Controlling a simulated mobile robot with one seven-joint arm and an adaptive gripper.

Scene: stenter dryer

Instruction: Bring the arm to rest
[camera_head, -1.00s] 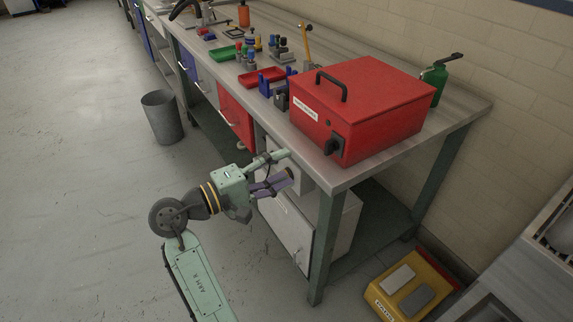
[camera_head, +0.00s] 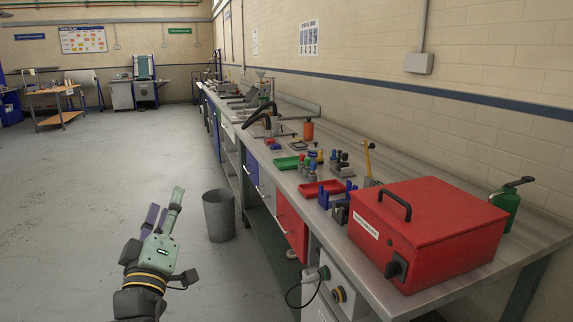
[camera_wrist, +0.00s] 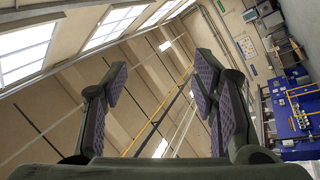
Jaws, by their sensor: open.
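My gripper (camera_head: 163,214) is at the lower left of the head view, over the open floor left of the workbench. It points upward and away. Its fingers are apart and nothing is between them. In the wrist view my gripper (camera_wrist: 160,100) shows both purple-padded fingers spread wide, with the ceiling, windows and far wall behind them. It touches nothing. The lower part of my arm is out of the head view.
The workbench (camera_head: 345,240) runs along the right wall. A red box (camera_head: 430,230) stands on its near end, with red (camera_head: 322,188) and green (camera_head: 287,163) trays beyond. A grey bin (camera_head: 219,215) stands on the floor right of my gripper. The floor left is clear.

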